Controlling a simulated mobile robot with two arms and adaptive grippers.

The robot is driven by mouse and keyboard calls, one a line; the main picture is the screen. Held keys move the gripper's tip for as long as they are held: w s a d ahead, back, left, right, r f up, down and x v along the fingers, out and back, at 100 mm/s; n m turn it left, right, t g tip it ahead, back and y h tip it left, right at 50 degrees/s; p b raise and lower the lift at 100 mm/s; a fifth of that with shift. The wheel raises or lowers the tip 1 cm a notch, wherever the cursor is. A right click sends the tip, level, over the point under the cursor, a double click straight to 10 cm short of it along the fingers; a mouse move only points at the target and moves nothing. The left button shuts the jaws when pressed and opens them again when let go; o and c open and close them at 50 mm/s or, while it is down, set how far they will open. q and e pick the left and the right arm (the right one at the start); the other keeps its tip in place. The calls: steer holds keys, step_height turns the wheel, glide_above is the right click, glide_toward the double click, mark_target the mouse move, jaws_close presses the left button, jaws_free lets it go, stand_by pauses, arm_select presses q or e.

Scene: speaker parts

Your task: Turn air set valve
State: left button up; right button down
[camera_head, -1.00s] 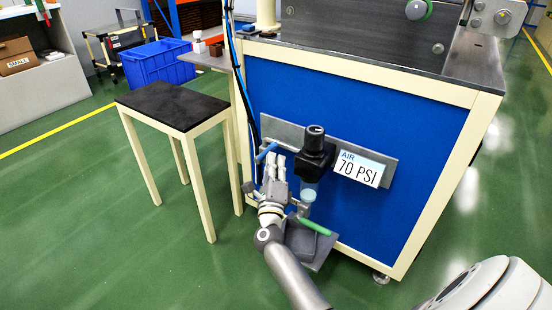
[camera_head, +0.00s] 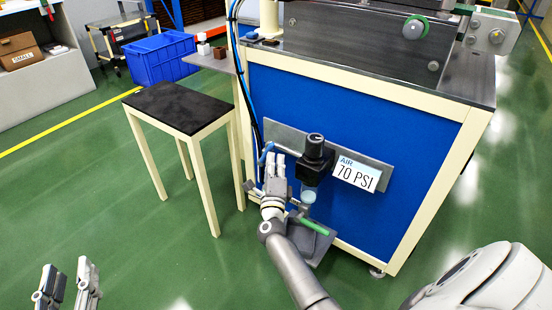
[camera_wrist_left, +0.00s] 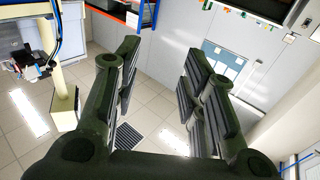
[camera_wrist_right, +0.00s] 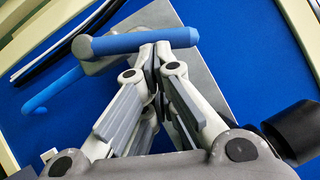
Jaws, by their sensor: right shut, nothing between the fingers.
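The air set valve is on a grey plate on the blue panel. Its blue handle (camera_wrist_right: 145,42) lies nearly level across the right wrist view, and part of it shows in the head view (camera_head: 265,153). My right gripper (camera_head: 275,162) is in front of the valve. Its fingers (camera_wrist_right: 163,52) are shut together with nothing between them. The fingertips are at the handle's right half; I cannot tell whether they touch it. My left gripper (camera_head: 68,275) is low at the left of the head view, far from the valve. Its fingers (camera_wrist_left: 158,60) are apart and empty.
A black regulator (camera_head: 313,160) and an "AIR 70 PSI" sign (camera_head: 357,173) are right of the handle. A green-handled lever (camera_head: 313,227) is below. A black-topped table (camera_head: 183,105) stands left. Hoses (camera_head: 240,80) run down the cabinet corner. The green floor between my grippers is clear.

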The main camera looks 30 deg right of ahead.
arm_select(q)
steer(key=s+a+f+g+y+p, duration=0.2)
steer(key=s+a+f+g, duration=0.1)
steer(key=s+f+g, duration=0.4)
steer(key=s+a+f+g+y+p, duration=0.2)
steer(key=s+f+g, duration=0.15)
steer(key=f, duration=0.45)
steer(key=s+a+f+g+p, duration=0.1)
steer(key=s+a+g+p, duration=0.1)
steer(key=s+g, duration=0.2)
steer(key=shift+s+n, duration=0.4)
steer(key=shift+s, duration=0.9)
arm_select(e)
steer(key=shift+w+a+r+n+g+y, duration=0.15)
steer(key=shift+w+r+n+g+y, duration=0.1)
steer(key=shift+w+r+n, duration=0.35)
steer(key=shift+w+a+r+n+g+y, duration=0.15)
steer(key=shift+w+r+n+g+y, duration=0.2)
steer(key=shift+n, duration=0.35)
arm_select(q)
steer(key=shift+r+p, duration=0.3)
steer(key=shift+p, duration=0.25)
arm_select(e)
steer(key=shift+w+r, duration=0.1)
steer(key=shift+r, duration=0.05)
arm_select(q)
steer(key=shift+f, duration=0.15)
